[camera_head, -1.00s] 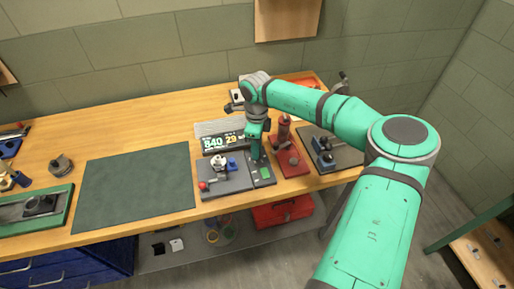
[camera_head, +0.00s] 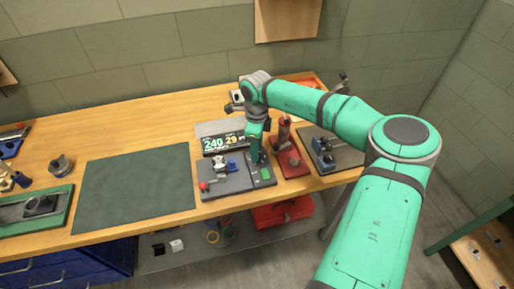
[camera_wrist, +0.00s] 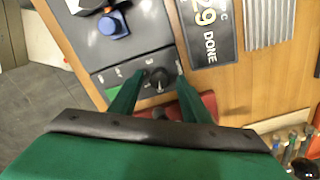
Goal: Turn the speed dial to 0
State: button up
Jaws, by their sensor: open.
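The speed dial (camera_wrist: 160,78) is a dark round knob on the grey control panel (camera_wrist: 105,70) of the tank station, seen in the wrist view. My gripper (camera_wrist: 161,84) is open, with one green finger on each side of the dial. I cannot tell whether the fingers touch it. In the head view my gripper (camera_head: 257,158) reaches down to the panel's right part and hides the dial. The display (camera_head: 223,143) behind it reads 240 and 29; the wrist view shows its 29 and DONE part (camera_wrist: 208,30).
A blue clamp part (camera_wrist: 113,25) and a red-knobbed lever (camera_head: 204,186) sit left of the dial. A red press-like fixture (camera_head: 291,162) stands close on the right, with another grey fixture (camera_head: 340,158) beyond. A dark green mat (camera_head: 135,188) lies clear at left.

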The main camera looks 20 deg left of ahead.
notch_tip(320, 180, up, 11)
jog(key=shift+f, duration=0.2)
dwell(0.6)
